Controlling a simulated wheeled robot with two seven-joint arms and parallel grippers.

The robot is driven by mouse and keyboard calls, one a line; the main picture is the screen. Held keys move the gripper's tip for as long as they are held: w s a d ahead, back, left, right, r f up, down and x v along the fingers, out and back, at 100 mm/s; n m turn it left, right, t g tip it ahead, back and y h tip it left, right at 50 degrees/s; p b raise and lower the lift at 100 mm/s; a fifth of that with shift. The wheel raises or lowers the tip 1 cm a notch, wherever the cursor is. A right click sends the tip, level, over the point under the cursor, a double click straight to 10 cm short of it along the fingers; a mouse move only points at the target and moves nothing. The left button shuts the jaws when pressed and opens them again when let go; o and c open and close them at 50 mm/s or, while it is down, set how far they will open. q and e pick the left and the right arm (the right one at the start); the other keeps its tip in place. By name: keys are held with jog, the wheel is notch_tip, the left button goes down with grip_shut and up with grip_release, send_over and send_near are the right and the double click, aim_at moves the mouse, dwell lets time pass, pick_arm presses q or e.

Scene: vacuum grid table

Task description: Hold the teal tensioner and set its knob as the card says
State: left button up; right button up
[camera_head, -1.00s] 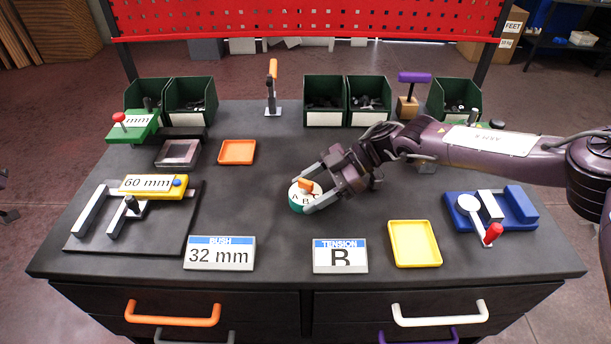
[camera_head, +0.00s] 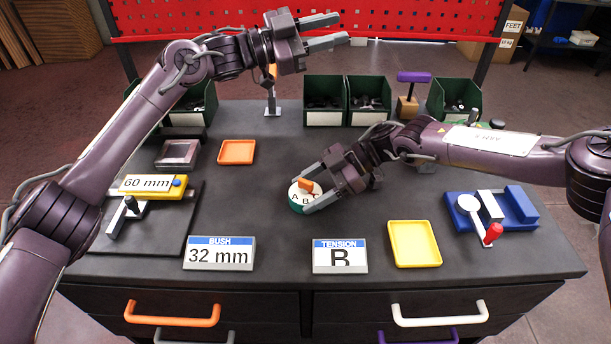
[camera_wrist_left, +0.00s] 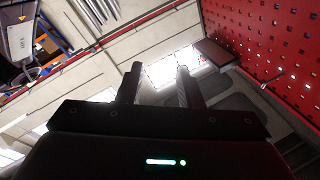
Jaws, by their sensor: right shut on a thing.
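The teal tensioner (camera_head: 296,208) stands on the table, a round body with a white lettered top and an orange knob (camera_head: 306,186). Letters A and B show on its near side. I cannot tell which letter the knob points at. My right gripper (camera_head: 312,188) is shut on the tensioner from the right, one finger on each side. My left gripper (camera_head: 338,30) is raised high above the back of the table, open and empty. Its spread fingers also show in the left wrist view (camera_wrist_left: 158,82). The TENSION card (camera_head: 340,258) reads B and stands at the front.
A BUSH card (camera_head: 219,254) reads 32 mm. A yellow tray (camera_head: 415,244), an orange tray (camera_head: 237,152), a blue fixture (camera_head: 518,208) and a 60 mm fixture (camera_head: 152,188) stand around. Green bins (camera_head: 325,118) line the back. The table left of the tensioner is clear.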

pick_arm(q)
jog(key=s+d+f+m+g+y, duration=0.5)
jog(key=s+d+f+y, duration=0.1)
jog(key=d+f+y, duration=0.15)
jog(key=w+a+f+t+y, duration=0.25)
jog(key=a+y, duration=0.45)
jog(key=a, duration=0.4)
jog(key=n+g+y, duration=0.2)
jog(key=y, duration=0.3)
send_near(305, 181)
notch_tip(305, 181, down, 9)
jog(key=shift+w+a+f, duration=0.1)
jog(key=shift+w, duration=0.1)
grip_shut()
